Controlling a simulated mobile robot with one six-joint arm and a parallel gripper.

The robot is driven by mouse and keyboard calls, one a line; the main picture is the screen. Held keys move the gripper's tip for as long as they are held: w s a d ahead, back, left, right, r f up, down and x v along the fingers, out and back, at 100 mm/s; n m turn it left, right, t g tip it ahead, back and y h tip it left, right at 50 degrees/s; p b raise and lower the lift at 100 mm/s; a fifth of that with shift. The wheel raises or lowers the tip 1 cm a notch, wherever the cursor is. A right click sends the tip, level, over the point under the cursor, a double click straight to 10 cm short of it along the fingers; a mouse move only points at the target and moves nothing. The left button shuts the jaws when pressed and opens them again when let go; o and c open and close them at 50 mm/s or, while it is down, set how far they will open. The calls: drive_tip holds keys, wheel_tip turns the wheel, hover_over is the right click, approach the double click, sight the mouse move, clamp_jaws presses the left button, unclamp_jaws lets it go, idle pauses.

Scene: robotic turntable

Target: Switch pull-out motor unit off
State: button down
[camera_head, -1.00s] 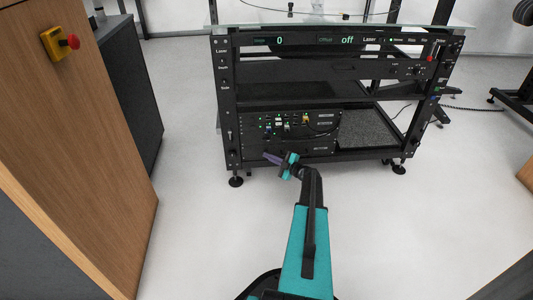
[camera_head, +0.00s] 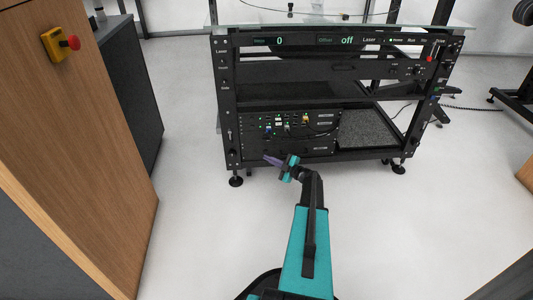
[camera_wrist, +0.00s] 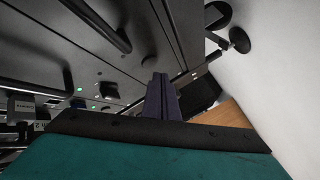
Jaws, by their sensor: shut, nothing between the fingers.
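The black pull-out motor unit (camera_head: 290,146) sits in the lower left bay of the rack. Its front panel carries small green lights, plugs and cables. In the wrist view the panel (camera_wrist: 120,62) is close and turned on its side, with green lights at the lower left. My gripper (camera_head: 266,158) is shut and empty, in front of the lower left part of the unit. The dark fingers also show in the wrist view (camera_wrist: 162,84), pointing toward the panel. I cannot tell if the tips touch it. The unit's power switch cannot be made out clearly.
The black rack (camera_head: 226,110) has a glass top and a display bar reading "0" and "off". A red button (camera_head: 430,58) is at its upper right. A wooden cabinet (camera_head: 90,170) with a yellow-and-red emergency stop (camera_head: 60,44) stands left. The floor right of my arm is clear.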

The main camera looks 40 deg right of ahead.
drive_tip(key=s+a, duration=0.4)
drive_tip(key=shift+s, duration=0.3)
idle(0.6)
idle(0.4)
